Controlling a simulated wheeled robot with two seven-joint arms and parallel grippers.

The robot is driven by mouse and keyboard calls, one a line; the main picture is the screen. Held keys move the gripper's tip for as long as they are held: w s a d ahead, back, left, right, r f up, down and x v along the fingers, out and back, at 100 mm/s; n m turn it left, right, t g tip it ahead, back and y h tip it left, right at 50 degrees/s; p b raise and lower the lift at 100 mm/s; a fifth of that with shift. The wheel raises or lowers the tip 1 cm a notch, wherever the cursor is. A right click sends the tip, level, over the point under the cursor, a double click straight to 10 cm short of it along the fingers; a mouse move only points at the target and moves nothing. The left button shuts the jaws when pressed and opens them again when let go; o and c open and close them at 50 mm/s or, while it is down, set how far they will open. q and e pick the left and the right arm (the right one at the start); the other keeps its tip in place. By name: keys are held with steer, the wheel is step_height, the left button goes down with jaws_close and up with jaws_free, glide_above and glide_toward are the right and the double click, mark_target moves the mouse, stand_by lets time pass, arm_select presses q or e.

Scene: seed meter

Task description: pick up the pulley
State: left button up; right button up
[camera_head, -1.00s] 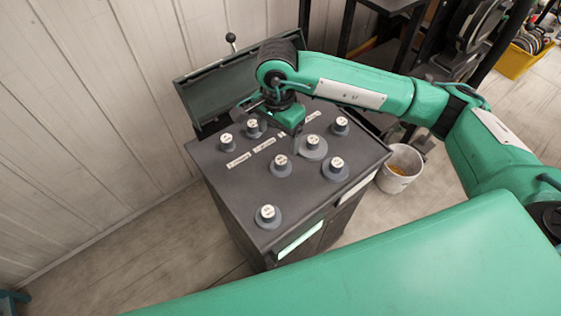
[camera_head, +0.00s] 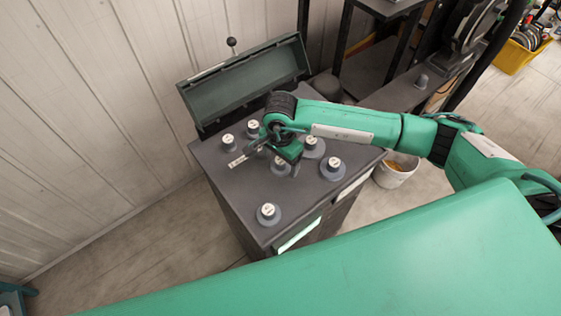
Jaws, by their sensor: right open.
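Several grey pulleys with white-labelled tops stand on a dark cabinet top (camera_head: 235,195). One pulley (camera_head: 268,213) is at the near corner, one (camera_head: 332,169) near the right edge, and two (camera_head: 228,143) and (camera_head: 253,129) at the far left. A wider pulley (camera_head: 314,148) is just right of my right gripper (camera_head: 284,158). Another pulley (camera_head: 279,167) is partly hidden under the gripper. My right gripper is open, over the middle of the top, with no pulley visibly held. My left gripper is not in view.
An open green lid (camera_head: 245,85) rises behind the top. A white bucket (camera_head: 395,172) stands on the floor at right. A shelf with a small grey part (camera_head: 421,81) and a yellow bin (camera_head: 520,55) are farther back. My green body covers the lower foreground.

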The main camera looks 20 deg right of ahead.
steer(key=c, duration=1.1)
steer(key=shift+r+b, duration=1.9)
steer(key=shift+r, duration=10.25)
